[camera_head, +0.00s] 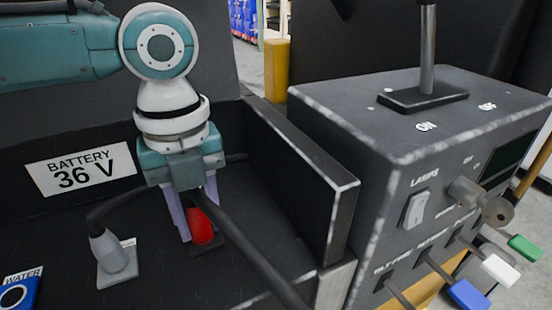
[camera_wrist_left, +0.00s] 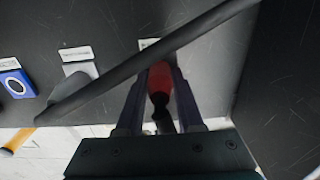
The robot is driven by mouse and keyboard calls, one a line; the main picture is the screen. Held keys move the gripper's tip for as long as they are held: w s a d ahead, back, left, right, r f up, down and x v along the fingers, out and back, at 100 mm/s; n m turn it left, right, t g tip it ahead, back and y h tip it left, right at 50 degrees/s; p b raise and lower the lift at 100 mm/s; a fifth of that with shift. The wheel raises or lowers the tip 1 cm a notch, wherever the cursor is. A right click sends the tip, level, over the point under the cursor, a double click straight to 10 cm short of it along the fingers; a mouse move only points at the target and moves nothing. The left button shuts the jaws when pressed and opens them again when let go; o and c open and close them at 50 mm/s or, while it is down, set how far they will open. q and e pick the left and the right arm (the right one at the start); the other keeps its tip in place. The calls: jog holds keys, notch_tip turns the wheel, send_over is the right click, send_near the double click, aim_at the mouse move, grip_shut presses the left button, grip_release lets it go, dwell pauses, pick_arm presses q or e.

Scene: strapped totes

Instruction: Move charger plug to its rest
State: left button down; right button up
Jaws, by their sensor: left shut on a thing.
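My left gripper (camera_head: 199,225) reaches down into the dark battery compartment, its two pale purple fingers shut on a red plug (camera_head: 202,230). The red plug sits at a small dark plate on the compartment floor; I cannot tell whether it is seated or just above. In the left wrist view the red plug (camera_wrist_left: 160,78) lies between the fingers, with a dark lead at its near end. A grey plug (camera_head: 108,248) with a black cable stands on a grey base to the left; it also shows in the left wrist view (camera_wrist_left: 78,70). Neither plug is named.
A thick black cable (camera_head: 245,250) passes close by the gripper. A dark wall (camera_head: 300,170) and the control box (camera_head: 350,140) with switches and coloured levers stand right. A blue water fitting (camera_head: 18,293) is at lower left. A "BATTERY 36 V" sign (camera_head: 80,172) is behind.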

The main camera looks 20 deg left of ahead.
pick_arm(q)
jog(key=shift+r, duration=0.15)
dwell(0.6)
jog(key=shift+r+p, duration=2.85)
jog(key=shift+p, duration=0.75)
jog(key=shift+r, duration=0.1)
notch_tip(320, 180, up, 6)
jog(key=p, duration=0.7)
